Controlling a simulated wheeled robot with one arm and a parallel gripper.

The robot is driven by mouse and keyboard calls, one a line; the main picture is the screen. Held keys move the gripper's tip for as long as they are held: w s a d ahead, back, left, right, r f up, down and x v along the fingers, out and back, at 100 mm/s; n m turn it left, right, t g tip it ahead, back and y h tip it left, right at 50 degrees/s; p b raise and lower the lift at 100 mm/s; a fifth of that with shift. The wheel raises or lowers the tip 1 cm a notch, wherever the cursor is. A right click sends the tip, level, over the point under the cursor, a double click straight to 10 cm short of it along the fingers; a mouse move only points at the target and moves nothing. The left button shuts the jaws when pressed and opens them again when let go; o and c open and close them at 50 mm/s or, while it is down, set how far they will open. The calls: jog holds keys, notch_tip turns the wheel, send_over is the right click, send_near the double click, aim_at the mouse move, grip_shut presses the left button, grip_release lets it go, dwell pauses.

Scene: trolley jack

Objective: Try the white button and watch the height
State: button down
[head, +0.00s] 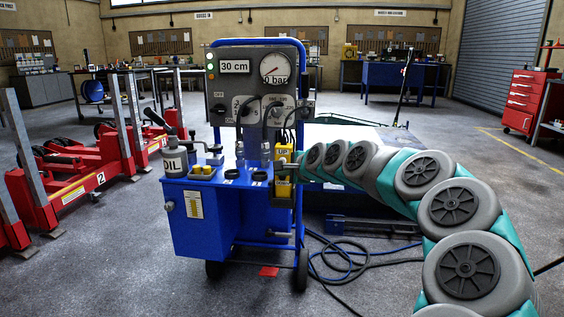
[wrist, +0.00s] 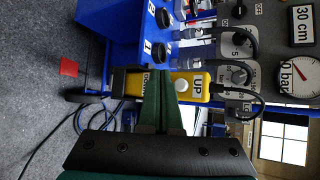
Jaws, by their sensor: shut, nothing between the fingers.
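A yellow control box (head: 283,155) hangs on the right side of the blue trolley unit (head: 208,222). In the wrist view the yellow box (wrist: 198,90) carries an "UP" label, a round white button (wrist: 181,85) and a partly covered "DOWN" label. My gripper (wrist: 158,76) is shut and empty. Its dark green fingertips overlap the box beside the white button, on the "DOWN" side; I cannot tell whether they touch it. The height display (head: 234,66) reads 30 cm. It also shows in the wrist view (wrist: 301,26). The pressure gauge (head: 275,69) reads 0 bar.
Dark cables (head: 340,262) loop on the floor right of the trolley. An oil can (head: 175,157) stands on its top. Red lifting gear (head: 68,172) stands to the left. A pale platform (head: 345,137) lies behind my arm.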

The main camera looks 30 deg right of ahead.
jog(key=shift+w+d+f+p, duration=0.1)
jog(key=shift+w+d+p, duration=0.1)
jog(key=shift+w+d, duration=0.3)
jog(key=shift+w+d+r+p, duration=0.1)
jog(key=shift+w+d+p, duration=0.2)
jog(key=shift+w, duration=0.45)
jog(key=shift+w+d+f+p, duration=0.1)
jog(key=shift+w+d+p, duration=0.05)
jog(key=shift+w+d, duration=0.4)
jog(key=shift+w, duration=0.15)
dwell(0.6)
jog(key=shift+w+d, duration=0.15)
jog(key=shift+w, duration=0.1)
jog(key=shift+w+d+p, duration=0.35)
jog(key=shift+w+p, duration=0.1)
dwell(2.5)
dwell(0.4)
jog(key=shift+s+a, duration=0.6)
jog(key=shift+s, duration=0.25)
